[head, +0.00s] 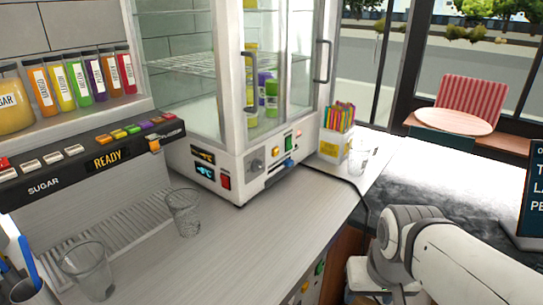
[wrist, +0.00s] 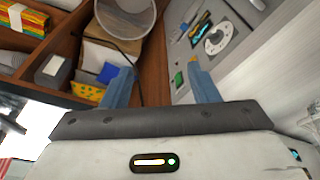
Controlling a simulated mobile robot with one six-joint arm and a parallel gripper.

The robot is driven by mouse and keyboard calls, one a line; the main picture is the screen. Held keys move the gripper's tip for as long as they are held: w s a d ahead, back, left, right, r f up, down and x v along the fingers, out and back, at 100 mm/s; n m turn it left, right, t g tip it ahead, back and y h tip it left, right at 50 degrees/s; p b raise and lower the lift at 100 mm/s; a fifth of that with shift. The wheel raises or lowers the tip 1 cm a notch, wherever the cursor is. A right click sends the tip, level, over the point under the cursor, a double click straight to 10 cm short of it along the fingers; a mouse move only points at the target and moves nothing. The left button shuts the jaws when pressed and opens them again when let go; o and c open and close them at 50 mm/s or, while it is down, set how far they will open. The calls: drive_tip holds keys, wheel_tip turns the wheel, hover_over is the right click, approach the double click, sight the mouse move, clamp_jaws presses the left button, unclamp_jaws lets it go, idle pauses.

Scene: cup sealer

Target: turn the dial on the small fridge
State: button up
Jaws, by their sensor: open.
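In the head view a small white fridge (head: 225,100) with glass doors stands on the counter. A round grey dial (head: 255,165) is on its front panel, beside displays, a red switch and coloured buttons. In the wrist view my gripper (wrist: 158,68) is open, its two blue fingers wide apart with nothing held between them. A round pale dial (wrist: 215,38) shows up and right of the right finger, apart from it, on a grey panel with a green button. I cannot tell whether it is the same dial. My gripper's fingers do not show in the head view.
The counter (head: 250,235) holds two clear cups (head: 183,212) (head: 88,270) and a white holder of coloured sticks (head: 335,140). Panel buttons (head: 305,285) show below the counter edge. In the wrist view, brown wooden shelves (wrist: 150,60) with boxes lie beyond the fingers.

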drive_tip(key=shift+o, duration=0.3)
drive_tip(key=w+a+r+n+y, duration=0.1)
drive_tip(key=w+a+y, duration=0.2)
drive_tip(key=w+a, duration=0.2)
drive_tip(key=w+a+r+n+y+b, duration=0.1)
drive_tip(key=w+a+y, duration=0.3)
drive_tip(key=w, duration=0.8)
drive_tip(key=shift+a+r+n+g, duration=0.4)
drive_tip(key=shift+a+r+n, duration=0.25)
drive_tip(key=shift+a, duration=0.2)
drive_tip(key=n+t+y, duration=0.3)
drive_tip(key=y, duration=0.4)
approach(261, 166)
drive_tip(key=w, duration=0.1)
drive_tip(key=shift+m, duration=0.25)
drive_tip(key=p+x, duration=0.1)
drive_tip(key=x, duration=0.7)
drive_tip(key=shift+a+f, duration=0.15)
drive_tip(key=shift+f, duration=0.1)
drive_tip(key=shift+c, duration=0.3)
drive_tip(key=c, duration=0.9)
